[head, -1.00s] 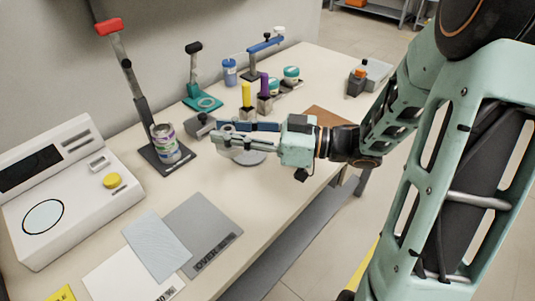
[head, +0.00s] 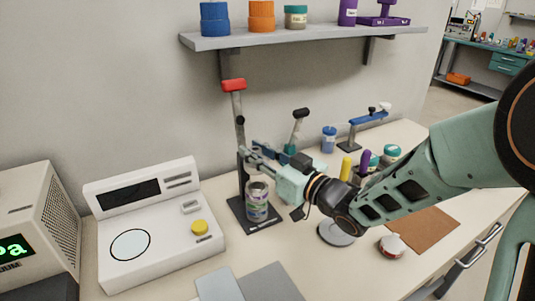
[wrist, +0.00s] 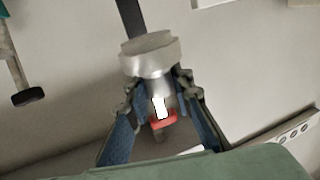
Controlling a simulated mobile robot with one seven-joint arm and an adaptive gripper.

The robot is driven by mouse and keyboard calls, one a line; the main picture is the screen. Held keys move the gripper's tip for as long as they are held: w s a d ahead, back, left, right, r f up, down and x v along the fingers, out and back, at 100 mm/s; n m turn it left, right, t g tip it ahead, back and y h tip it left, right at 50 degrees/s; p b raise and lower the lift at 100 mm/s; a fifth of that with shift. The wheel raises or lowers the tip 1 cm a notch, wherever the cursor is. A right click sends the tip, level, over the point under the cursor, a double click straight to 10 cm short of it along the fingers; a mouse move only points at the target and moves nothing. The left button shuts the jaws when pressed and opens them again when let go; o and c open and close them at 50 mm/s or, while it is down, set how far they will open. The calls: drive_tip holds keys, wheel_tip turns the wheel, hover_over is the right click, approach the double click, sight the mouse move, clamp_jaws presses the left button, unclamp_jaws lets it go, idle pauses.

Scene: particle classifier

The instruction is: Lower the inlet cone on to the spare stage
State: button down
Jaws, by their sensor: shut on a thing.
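My gripper (head: 252,155) is raised over the bench beside the red-handled stand. In the wrist view, its fingers (wrist: 165,105) are shut on a silvery round piece, which I take for the inlet cone (wrist: 150,55). Its wide end points toward the top of that picture, and its narrower part lies between the fingers. The head view does not show the held piece clearly. I cannot tell for certain which thing is the spare stage. A grey round disc (head: 338,233) lies on the bench below and right of my gripper, apart from it.
A labelled can (head: 257,203) stands on the base of the red-handled stand (head: 233,86), close below my gripper. A white instrument (head: 150,225) is at left. A red-and-white round piece (head: 391,246) and a brown mat (head: 425,232) lie at right. A shelf (head: 300,36) hangs above.

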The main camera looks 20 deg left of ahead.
sight(256, 171)
drive_tip(key=shift+f+b, duration=1.75)
drive_tip(key=shift+f, duration=0.5)
drive_tip(key=shift+f+b, duration=0.5)
drive_tip(key=shift+b, duration=0.1)
drive_tip(key=c, duration=1.6)
unclamp_jaws()
drive_tip(key=shift+d, duration=0.1)
